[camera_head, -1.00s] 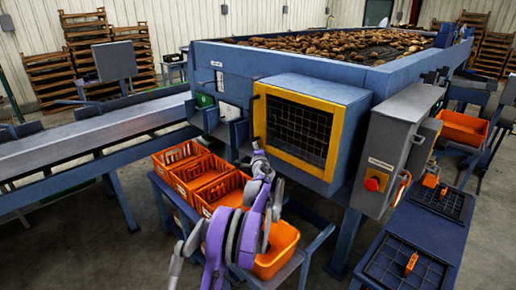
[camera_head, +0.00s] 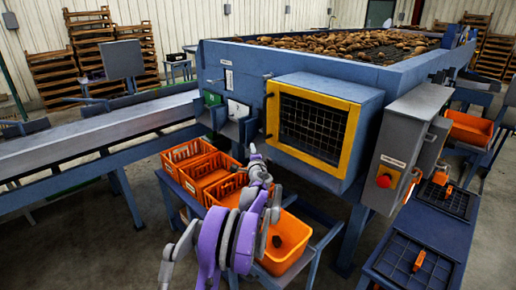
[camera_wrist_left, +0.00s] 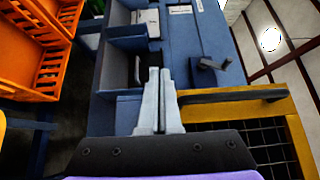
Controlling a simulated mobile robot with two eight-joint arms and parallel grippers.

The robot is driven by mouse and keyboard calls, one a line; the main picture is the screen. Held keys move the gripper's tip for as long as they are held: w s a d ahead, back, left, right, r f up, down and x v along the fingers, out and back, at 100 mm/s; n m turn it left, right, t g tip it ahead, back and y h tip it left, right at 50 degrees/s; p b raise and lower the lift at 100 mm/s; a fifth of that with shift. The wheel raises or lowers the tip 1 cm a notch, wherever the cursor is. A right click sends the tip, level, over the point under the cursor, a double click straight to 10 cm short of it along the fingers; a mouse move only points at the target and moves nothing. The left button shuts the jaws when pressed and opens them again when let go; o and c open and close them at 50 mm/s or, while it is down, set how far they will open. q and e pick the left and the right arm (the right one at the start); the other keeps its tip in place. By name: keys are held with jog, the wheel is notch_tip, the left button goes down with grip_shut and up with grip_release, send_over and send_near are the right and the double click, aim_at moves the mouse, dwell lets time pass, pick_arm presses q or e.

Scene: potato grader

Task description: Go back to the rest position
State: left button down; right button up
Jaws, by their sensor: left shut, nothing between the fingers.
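My left gripper (camera_head: 253,150) reaches from the bottom of the head view toward the grader's front, close to the left edge of the yellow-framed mesh window (camera_head: 313,127). In the left wrist view the two fingers of my left gripper (camera_wrist_left: 158,100) lie together, with nothing between them. Behind them are the blue machine wall and the window's yellow frame (camera_wrist_left: 235,107). My purple and grey left arm passes over the orange crates. My right gripper is in neither view.
Orange crates (camera_head: 187,152) stand on a blue stand below the arm; a plain orange bin (camera_head: 287,240) holds a dark lump. A grey control box (camera_head: 405,145) with a red button (camera_head: 384,181) juts out at the right. A conveyor (camera_head: 90,132) runs left. Potatoes (camera_head: 340,42) cover the grader's top.

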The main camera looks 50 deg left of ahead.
pick_arm(q)
jog(key=s+d, duration=0.1)
jog(key=s, duration=0.4)
jog(key=s+d+n+g+h, duration=0.15)
jog(key=d+n+h, duration=0.35)
jog(key=d, duration=2.2)
jog(key=s+d+f+h, duration=0.3)
jog(key=s+d+f, duration=0.1)
jog(key=d, duration=0.6)
jog(key=s+d+f+g+h, duration=0.1)
jog(key=s+d+f+h, duration=0.3)
jog(key=s+d, duration=0.3)
jog(key=s+d+f+h, duration=0.3)
jog(key=s+d+f, duration=0.2)
jog(key=d, duration=0.9)
jog(key=shift+s+d+f+n+g+h+b, duration=0.3)
jog(key=shift+s+f+g+h, duration=0.1)
jog(key=shift+f, duration=0.15)
